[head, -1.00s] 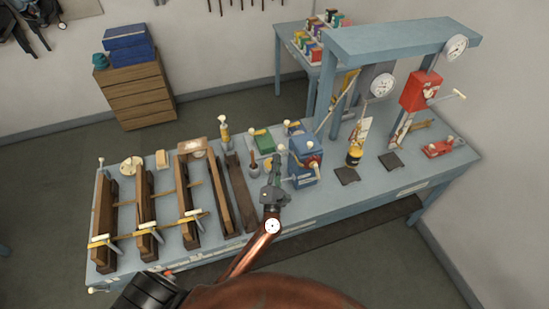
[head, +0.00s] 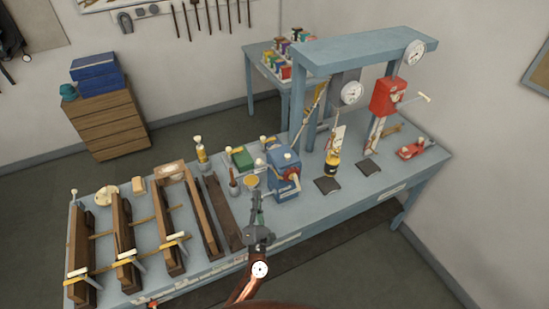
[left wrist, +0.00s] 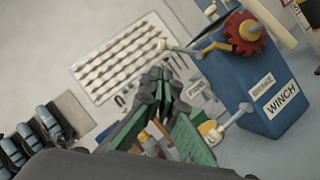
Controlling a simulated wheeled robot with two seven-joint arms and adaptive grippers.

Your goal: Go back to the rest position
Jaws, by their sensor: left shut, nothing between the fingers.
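My left gripper (head: 257,205) shows in the head view at the front edge of the blue-grey workbench (head: 330,205), just left of the blue winch (head: 284,174). It is shut and empty, with its fingers pointing away from me. In the left wrist view the closed fingers (left wrist: 165,85) are in the middle and the winch (left wrist: 255,75), labelled WINCH, stands to their right. The fingers look apart from the winch. My right gripper is in neither view.
Wooden clamped beams (head: 122,240) fill the bench's left part. A green box (head: 241,158) and a yellow-topped bottle (head: 201,152) stand behind my gripper. A blue frame (head: 362,52) with gauges and a red box (head: 388,97) rise at the right. Floor at lower right is clear.

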